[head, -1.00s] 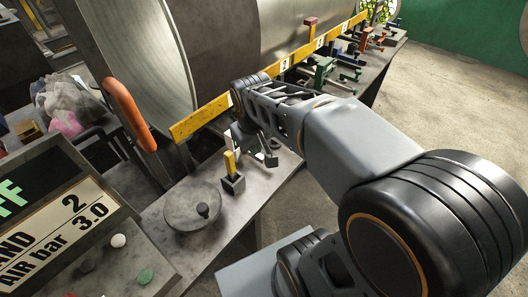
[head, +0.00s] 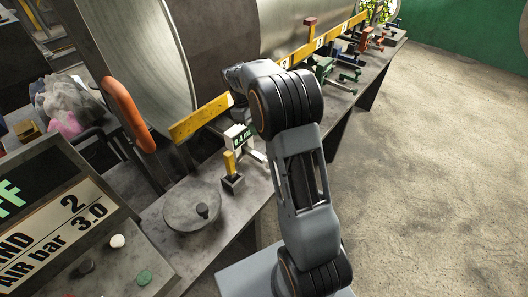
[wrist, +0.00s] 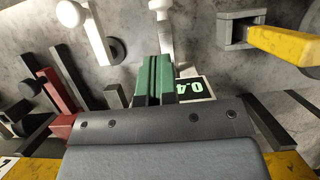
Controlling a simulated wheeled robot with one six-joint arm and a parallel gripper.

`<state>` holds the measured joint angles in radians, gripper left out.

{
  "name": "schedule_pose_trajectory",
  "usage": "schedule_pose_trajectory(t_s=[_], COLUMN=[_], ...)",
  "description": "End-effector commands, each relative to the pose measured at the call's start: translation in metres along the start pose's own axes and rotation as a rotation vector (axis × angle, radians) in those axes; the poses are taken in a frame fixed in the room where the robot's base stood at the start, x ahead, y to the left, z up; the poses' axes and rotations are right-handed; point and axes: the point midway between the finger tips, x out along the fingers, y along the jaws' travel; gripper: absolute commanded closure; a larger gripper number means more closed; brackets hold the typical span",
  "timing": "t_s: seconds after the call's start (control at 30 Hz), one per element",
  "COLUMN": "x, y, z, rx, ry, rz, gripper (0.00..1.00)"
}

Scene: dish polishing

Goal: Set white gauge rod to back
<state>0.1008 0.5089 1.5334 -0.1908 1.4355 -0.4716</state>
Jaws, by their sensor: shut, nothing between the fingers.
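The white gauge (head: 238,131) stands on the bench near the yellow rail, with a "0.4 mm" display facing me. In the wrist view its display (wrist: 192,88) is partly covered. A white rod (wrist: 165,38) runs up from beside it to a rounded end at the top edge. A second pale lever (wrist: 97,38) with a round knob lies to the left. My gripper (wrist: 153,62) is shut and empty, its green fingers together just left of the white rod; whether they touch it I cannot tell. In the head view my arm hides the fingers.
The yellow rail (head: 200,118) runs along the big drum. A small block with a yellow upright (head: 230,163) and a round plate (head: 192,207) are nearby on the bench. A red part (wrist: 62,108) is at left in the wrist view. Green, blue and orange gauges stand farther along.

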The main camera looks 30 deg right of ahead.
Motion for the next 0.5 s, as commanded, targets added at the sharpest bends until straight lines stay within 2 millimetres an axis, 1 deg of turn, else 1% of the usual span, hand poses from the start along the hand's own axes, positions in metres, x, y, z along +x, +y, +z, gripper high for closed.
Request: schedule_pose_trajectory(t_s=[0.13,0.23,0.37,0.5], x=[0.001,0.007,0.024,0.047], y=[0.0,0.0,-0.001,-0.001], z=[0.0,0.0,0.001,0.001], rx=[0.0,0.001,0.0,0.0], ry=[0.0,-0.001,-0.002,-0.002], rz=[0.0,-0.001,-0.002,-0.002], gripper=[1.0,1.0,1.0,1.0])
